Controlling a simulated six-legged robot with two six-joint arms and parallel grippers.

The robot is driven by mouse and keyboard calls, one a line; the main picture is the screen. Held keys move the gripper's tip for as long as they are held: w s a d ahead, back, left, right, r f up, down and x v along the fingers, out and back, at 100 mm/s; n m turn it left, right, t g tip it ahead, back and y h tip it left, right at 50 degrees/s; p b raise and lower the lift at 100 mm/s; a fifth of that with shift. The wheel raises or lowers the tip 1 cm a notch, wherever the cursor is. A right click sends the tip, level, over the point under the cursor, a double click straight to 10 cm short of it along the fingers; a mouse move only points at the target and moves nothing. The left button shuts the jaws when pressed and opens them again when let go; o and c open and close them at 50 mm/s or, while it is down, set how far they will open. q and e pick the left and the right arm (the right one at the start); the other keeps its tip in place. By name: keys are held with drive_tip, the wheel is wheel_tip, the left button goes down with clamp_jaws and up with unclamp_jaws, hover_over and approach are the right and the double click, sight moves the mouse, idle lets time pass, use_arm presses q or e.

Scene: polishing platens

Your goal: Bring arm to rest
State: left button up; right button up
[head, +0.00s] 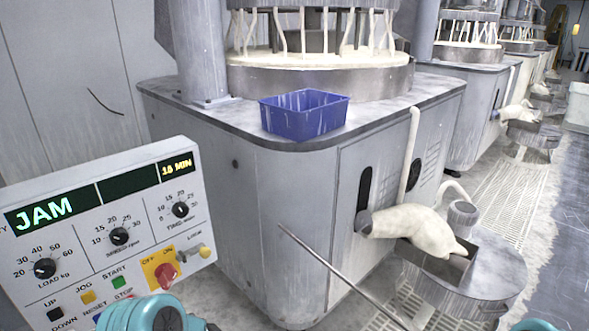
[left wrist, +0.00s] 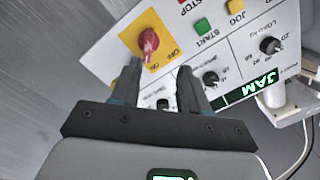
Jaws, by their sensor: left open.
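My left gripper (left wrist: 159,88) is open and empty in the left wrist view, its two dark fingers apart in front of the control panel (left wrist: 105,52). The red switch knob (left wrist: 148,41) on its yellow OFF/ON plate (left wrist: 160,22) lies just beyond one fingertip. I cannot tell if they touch, but nothing is between the fingers. In the head view, teal parts of my left arm show at the bottom edge below the panel (head: 88,215); its fingers are not visible there. The panel shows JAM in green and 18 MIN in yellow. My right gripper is not visible.
A grey polishing machine (head: 280,200) stands ahead, with a blue bin (head: 305,118) on its top ledge. A slurry-caked spout (head: 415,230) hangs above a tray at right. A thin metal rod (head: 340,278) slants across the front. Open floor (head: 565,240) lies far right.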

use_arm(q)
drive_tip(key=s+d+f+m+g+h, duration=0.1)
drive_tip(key=s+d+f+g+h, duration=0.1)
drive_tip(key=s+d+f+h, duration=0.5)
drive_tip(key=s+d+f+g+h, duration=0.3)
drive_tip(key=s+d+f+h, duration=0.25)
drive_tip(key=f+h, duration=0.3)
drive_tip(key=s+d+f+g+h, duration=0.25)
drive_tip(key=s+d+g, duration=0.3)
drive_tip(key=s, duration=0.55)
wheel_tip(320, 180, up, 21)
drive_tip(key=s+n+p, duration=0.1)
drive_tip(key=n+p, duration=0.1)
drive_tip(key=p, duration=1.8)
drive_tip(key=shift+s, duration=0.15)
